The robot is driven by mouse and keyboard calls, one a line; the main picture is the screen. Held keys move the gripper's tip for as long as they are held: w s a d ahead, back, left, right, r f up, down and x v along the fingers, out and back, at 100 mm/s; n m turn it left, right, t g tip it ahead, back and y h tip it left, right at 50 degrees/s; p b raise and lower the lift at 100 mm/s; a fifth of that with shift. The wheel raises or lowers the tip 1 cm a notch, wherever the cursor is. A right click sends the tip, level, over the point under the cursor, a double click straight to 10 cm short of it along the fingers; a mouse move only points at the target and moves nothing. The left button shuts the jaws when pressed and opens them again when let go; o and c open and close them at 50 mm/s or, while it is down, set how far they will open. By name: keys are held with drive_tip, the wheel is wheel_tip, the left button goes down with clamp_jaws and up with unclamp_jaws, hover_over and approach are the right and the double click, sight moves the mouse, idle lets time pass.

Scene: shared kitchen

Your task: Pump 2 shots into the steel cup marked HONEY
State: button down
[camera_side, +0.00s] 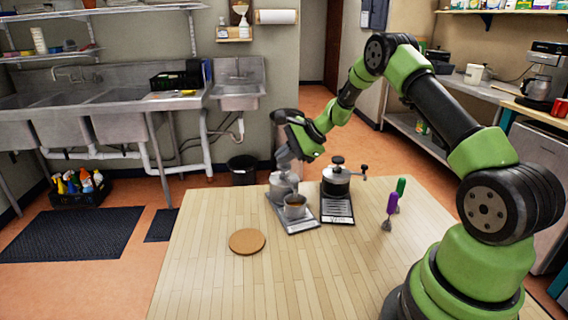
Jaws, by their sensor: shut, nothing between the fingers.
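My gripper (284,161) is shut and points down over the top of a silver pump jar (283,187). Its tips are at or just above the jar's top; I cannot tell whether they touch. A grey metal cup (293,213) with brown inside stands in front of that jar, on the same grey base (303,227). A second metal jar (336,186), with a black knob and a side handle, stands to the right on a dark base (337,210). Both bases have pale labels at the front, too small to read. No HONEY mark is legible.
A round cork mat (247,241) lies at the front left of the wooden table (300,280). The table's front middle is clear.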

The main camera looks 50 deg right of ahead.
sight(285, 166)
drive_tip(key=shift+f, duration=0.75)
idle(0.3)
drive_tip(key=shift+r, duration=1.65)
wheel_tip(285, 166, up, 6)
idle(2.3)
drive_tip(key=shift+f, duration=3)
